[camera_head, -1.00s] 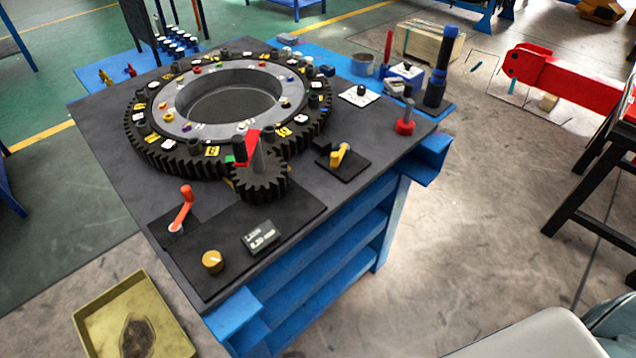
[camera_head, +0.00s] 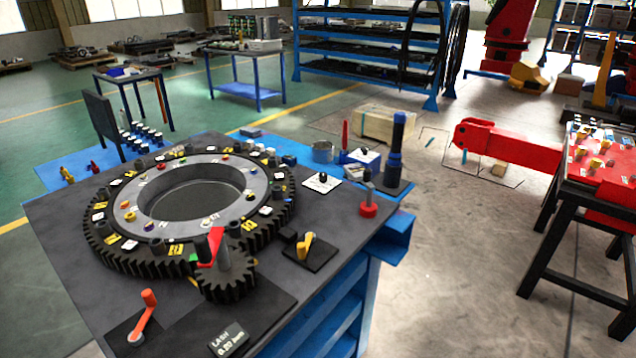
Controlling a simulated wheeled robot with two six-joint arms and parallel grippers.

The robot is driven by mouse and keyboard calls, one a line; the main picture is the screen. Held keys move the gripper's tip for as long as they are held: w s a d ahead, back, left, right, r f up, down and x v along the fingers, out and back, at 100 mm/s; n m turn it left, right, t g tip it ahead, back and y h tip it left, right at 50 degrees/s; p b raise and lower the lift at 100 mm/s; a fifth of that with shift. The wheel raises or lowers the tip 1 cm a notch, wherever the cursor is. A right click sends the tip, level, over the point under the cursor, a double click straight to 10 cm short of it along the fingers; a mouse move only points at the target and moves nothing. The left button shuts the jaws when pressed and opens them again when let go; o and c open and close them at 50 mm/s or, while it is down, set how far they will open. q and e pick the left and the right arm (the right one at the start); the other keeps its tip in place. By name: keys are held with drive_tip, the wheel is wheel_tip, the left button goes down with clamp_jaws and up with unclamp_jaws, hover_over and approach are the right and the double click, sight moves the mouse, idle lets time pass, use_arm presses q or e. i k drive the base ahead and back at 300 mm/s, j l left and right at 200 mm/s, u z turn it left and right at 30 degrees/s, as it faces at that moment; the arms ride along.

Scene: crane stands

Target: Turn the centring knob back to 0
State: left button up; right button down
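No knob in view is clearly marked as the centring knob. A yellow lever handle (camera_head: 306,246) on a black plate is nearer to me. An orange-red crank handle (camera_head: 145,318) stands at the near left. Neither of my grippers is in view.
A small pinion gear (camera_head: 226,286) with a red part above it meshes with the ring. A red-based post (camera_head: 368,209) and a dark blue-banded cylinder (camera_head: 396,150) stand at the right. A red arm (camera_head: 510,146) and black-legged table (camera_head: 548,240) are further right, with open floor between.

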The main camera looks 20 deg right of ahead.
sight(323, 176)
drive_tip(key=k+l, duration=0.1)
drive_tip(key=l, duration=0.4)
drive_tip(key=k+l+z, duration=0.1)
drive_tip(key=l, duration=0.35)
drive_tip(key=k+l, duration=0.1)
drive_tip(key=l, duration=0.4)
drive_tip(key=z, duration=0.05)
